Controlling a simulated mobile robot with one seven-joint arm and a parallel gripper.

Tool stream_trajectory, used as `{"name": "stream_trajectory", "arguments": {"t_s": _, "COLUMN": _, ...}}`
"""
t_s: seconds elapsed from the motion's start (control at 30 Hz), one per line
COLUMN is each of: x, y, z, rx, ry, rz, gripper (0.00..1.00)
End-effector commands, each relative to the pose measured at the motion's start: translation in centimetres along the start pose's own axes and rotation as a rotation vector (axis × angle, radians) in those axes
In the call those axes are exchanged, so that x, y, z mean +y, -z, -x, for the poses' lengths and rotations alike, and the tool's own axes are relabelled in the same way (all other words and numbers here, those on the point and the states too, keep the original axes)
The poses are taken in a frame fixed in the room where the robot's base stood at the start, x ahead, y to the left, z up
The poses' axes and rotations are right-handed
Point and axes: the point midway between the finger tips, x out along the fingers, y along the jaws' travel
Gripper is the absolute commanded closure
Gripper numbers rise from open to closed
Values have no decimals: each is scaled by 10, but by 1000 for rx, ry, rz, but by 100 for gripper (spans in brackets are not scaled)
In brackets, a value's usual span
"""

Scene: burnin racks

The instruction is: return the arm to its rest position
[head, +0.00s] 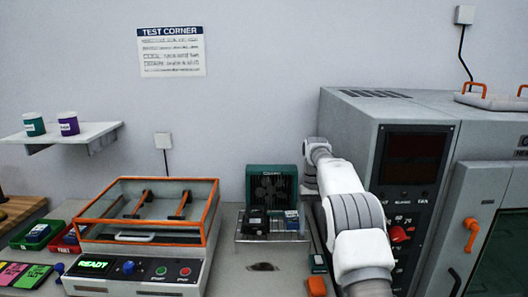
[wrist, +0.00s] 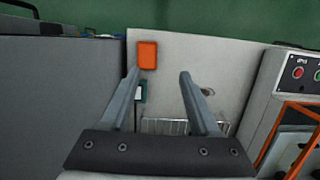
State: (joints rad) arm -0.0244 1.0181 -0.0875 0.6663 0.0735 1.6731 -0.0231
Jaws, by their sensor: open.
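My white and grey arm (head: 352,215) reaches forward over the bench, just left of the large grey oven cabinet (head: 348,130). In the wrist view my gripper (wrist: 160,73) is open, with nothing between its two grey fingers. The fingers point down over the bench top. In the head view the fingers are hidden or too small to make out.
A wire rack (head: 262,239) with small modules stands before a green fan unit (head: 271,183). An orange block (head: 316,286) lies near the bench front; it also shows in the wrist view (wrist: 147,55). An orange-framed test fixture (head: 150,238) reads READY. A shelf (head: 88,134) holds two cups.

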Motion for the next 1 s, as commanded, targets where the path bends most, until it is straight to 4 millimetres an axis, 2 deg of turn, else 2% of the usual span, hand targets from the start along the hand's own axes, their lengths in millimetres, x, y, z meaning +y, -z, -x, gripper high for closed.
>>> {"name": "stream_trajectory", "arguments": {"t_s": 0.03, "x": 2, "y": -7, "z": 13, "rx": 18, "ry": 2, "rz": -4, "gripper": 38}}
{"name": "stream_trajectory", "arguments": {"t_s": 0.27, "x": 4, "y": -47, "z": 66, "rx": 107, "ry": 12, "rz": -13, "gripper": 38}}
{"name": "stream_trajectory", "arguments": {"t_s": 0.5, "x": 5, "y": -104, "z": 110, "rx": 209, "ry": 22, "rz": -18, "gripper": 38}}
{"name": "stream_trajectory", "arguments": {"t_s": 0.8, "x": 5, "y": -188, "z": 139, "rx": 337, "ry": 26, "rz": -17, "gripper": 38}}
{"name": "stream_trajectory", "arguments": {"t_s": 1.0, "x": 4, "y": -246, "z": 139, "rx": 422, "ry": 25, "rz": -13, "gripper": 38}}
